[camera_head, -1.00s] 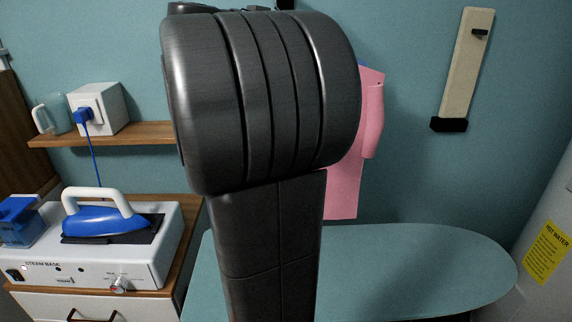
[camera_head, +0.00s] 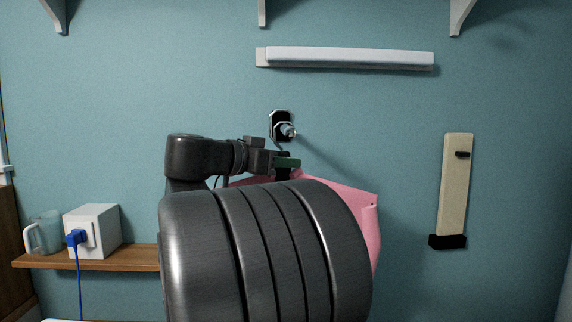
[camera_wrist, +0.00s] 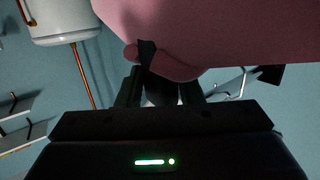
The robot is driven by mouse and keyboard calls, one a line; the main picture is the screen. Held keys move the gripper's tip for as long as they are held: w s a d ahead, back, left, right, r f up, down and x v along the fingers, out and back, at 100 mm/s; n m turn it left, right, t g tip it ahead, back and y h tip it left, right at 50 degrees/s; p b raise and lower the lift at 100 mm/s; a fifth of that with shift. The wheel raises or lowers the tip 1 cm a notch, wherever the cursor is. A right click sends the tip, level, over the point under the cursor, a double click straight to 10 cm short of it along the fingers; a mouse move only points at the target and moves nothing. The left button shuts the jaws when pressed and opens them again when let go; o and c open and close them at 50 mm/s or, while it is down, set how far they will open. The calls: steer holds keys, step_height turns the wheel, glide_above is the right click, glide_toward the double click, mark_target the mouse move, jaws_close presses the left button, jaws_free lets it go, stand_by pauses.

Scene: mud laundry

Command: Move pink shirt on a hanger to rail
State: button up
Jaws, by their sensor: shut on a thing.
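The pink shirt (camera_head: 352,205) hangs in front of the teal wall, largely hidden behind my arm in the head view. It also fills the top of the wrist view (camera_wrist: 225,30). My gripper (camera_head: 286,170) is at the shirt's top, shut on it or its hanger; the exact grip is hard to see. In the wrist view my fingers (camera_wrist: 162,88) meet at a fold of the shirt. A chrome fitting on a black wall plate (camera_head: 283,127) is just above my gripper. I cannot tell whether it is the rail's end or whether the hanger touches it.
A long white bar (camera_head: 350,58) is on the wall above. A pale board with a black foot (camera_head: 455,190) hangs at right. A wooden shelf (camera_head: 140,257) at left holds a white box (camera_head: 92,230) and a mug (camera_head: 44,232). The wall between shirt and board is clear.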

steer(key=shift+w+a+p, duration=0.15)
steer(key=shift+a+p, duration=0.2)
steer(key=shift+a, duration=0.65)
steer(key=shift+a+r+p, duration=0.1)
steer(key=shift+a+p, duration=0.45)
steer(key=shift+a, duration=0.35)
steer(key=shift+a+f+b, duration=0.2)
steer(key=shift+a+b, duration=0.1)
steer(key=shift+a, duration=0.75)
steer(key=shift+a+b, duration=0.55)
steer(key=shift+a, duration=2.95)
